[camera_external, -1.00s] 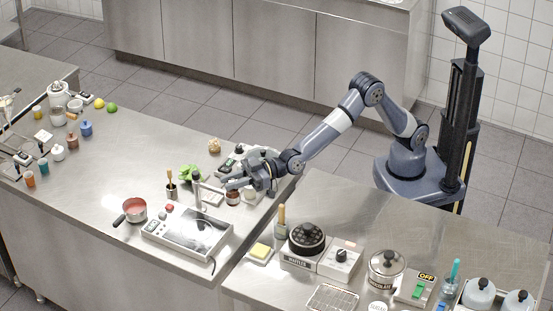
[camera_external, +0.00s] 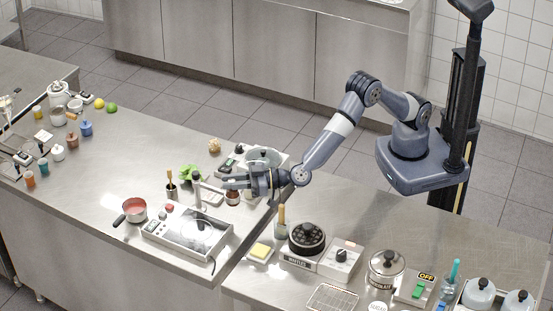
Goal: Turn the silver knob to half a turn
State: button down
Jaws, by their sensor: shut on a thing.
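My gripper (camera_external: 228,181) reaches in from the right over the left counter, its fingers pointing left and nearly level. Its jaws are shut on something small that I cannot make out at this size. I cannot tell whether the fingertips touch this post. No silver knob can be clearly picked out; it may be hidden by the gripper or too small to see.
A red saucepan (camera_external: 135,211) stands farther left. A waffle maker (camera_external: 306,240) and knobbed box (camera_external: 341,262) stand on the right counter.

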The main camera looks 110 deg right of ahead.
dwell(0.3)
jog(key=c, duration=1.3)
grip_release()
jog(key=shift+o, duration=0.2)
jog(key=shift+s, duration=0.1)
jog(key=s+a+b, duration=0.2)
jog(key=s, duration=0.8)
jog(key=shift+s+b, duration=0.2)
jog(key=shift+b, duration=0.1)
